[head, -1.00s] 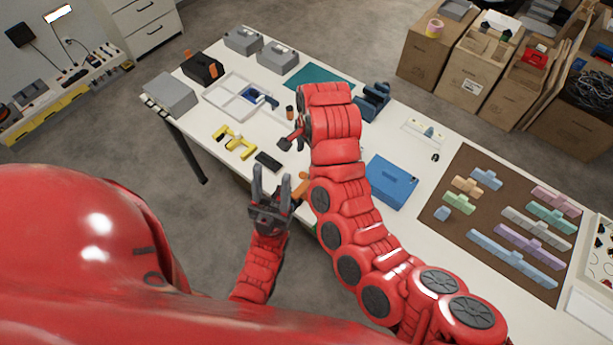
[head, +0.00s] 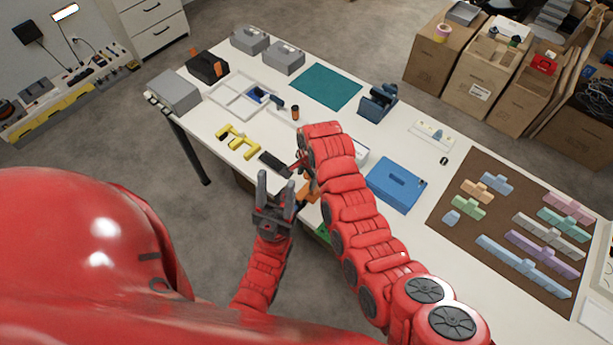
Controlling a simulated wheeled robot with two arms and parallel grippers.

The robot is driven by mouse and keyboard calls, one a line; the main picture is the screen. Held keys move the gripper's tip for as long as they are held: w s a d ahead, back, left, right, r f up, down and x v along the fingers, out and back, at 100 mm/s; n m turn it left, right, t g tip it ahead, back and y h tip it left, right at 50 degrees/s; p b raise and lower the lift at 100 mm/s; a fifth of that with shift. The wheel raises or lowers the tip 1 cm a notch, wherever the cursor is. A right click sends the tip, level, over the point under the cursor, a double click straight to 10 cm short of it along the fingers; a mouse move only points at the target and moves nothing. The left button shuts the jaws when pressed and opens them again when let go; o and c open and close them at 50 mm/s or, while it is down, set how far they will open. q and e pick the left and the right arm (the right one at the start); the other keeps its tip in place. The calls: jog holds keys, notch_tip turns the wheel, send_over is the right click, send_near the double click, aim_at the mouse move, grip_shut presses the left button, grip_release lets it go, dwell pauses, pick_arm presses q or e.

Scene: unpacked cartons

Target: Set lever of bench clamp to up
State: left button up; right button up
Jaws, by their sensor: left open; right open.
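An orange part (head: 308,193) shows at the table's near edge, partly covered by my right arm. It may be the lever of the bench clamp; the clamp body is hidden, and I cannot tell how the lever is set. My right gripper (head: 294,166) is open, just above and left of the orange part, partly hidden by its own wrist. I cannot tell whether it touches anything. My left gripper (head: 275,186) is open and empty, fingers pointing up the picture, in front of the table edge and left of the orange part.
A black flat item (head: 273,162) lies beside my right gripper. A yellow part (head: 237,141) is further left. A blue box (head: 396,184) stands right of my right arm, and a dark blue device (head: 377,102) stands behind. The teal mat (head: 327,87) is bare.

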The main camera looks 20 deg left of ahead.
jog(key=shift+w+f, duration=0.1)
jog(key=shift+f, duration=0.7)
jog(key=shift+c, duration=0.3)
grip_shut()
dwell(0.8)
